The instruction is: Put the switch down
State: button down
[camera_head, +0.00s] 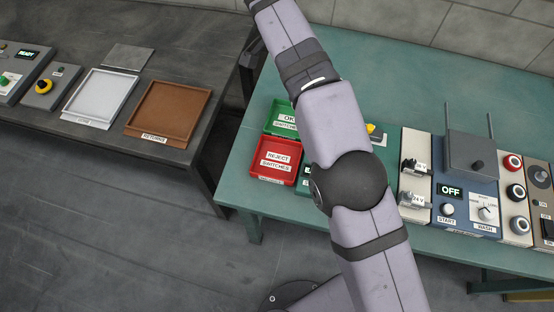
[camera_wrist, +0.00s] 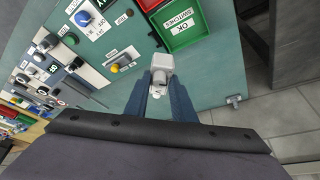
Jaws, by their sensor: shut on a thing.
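In the wrist view my gripper (camera_wrist: 160,95) is shut on a small white and grey switch (camera_wrist: 161,68). The switch sits between the blue fingertips, over the green table top; its height above the table is hard to tell. The green tray labelled "OK SWITCHES" (camera_wrist: 203,14) lies just beyond the switch, to its upper right, and looks empty where it shows. In the head view my arm hides the gripper and the switch. There the green tray (camera_head: 271,117) and the red tray labelled "REJECT SWITCHES" (camera_head: 277,174) stand left of my arm.
Right of my arm stand a switch rack (camera_head: 413,170), a blue washing machine (camera_head: 465,213) showing "OFF", and a panel of knobs. A separate dark bench at left holds a white tray (camera_head: 103,96) and a brown returns tray (camera_head: 170,109). The table's front edge is near the trays.

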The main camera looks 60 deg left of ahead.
jog(key=shift+s+d+r, duration=0.2)
jog(key=shift+s+r, duration=0.1)
jog(key=shift+s, duration=0.3)
jog(key=s+d+n, duration=0.1)
jog(key=s+d, duration=0.1)
jog(key=s, duration=0.2)
jog(key=n+g+y, duration=0.1)
jog(key=n+y, duration=0.2)
jog(key=n, duration=0.4)
send_over(277, 161)
jog(key=s+d, duration=0.2)
jog(key=shift+f, duration=5.55)
jog(key=shift+w+a+f+p, duration=0.15)
jog(key=shift+f+p, duration=0.3)
jog(key=shift+f, duration=1.8)
jog(key=shift+w+a+f+p, duration=0.1)
jog(key=shift+f+p, duration=0.35)
jog(key=shift+f, duration=2.3)
jog(key=shift+f, duration=0.2)
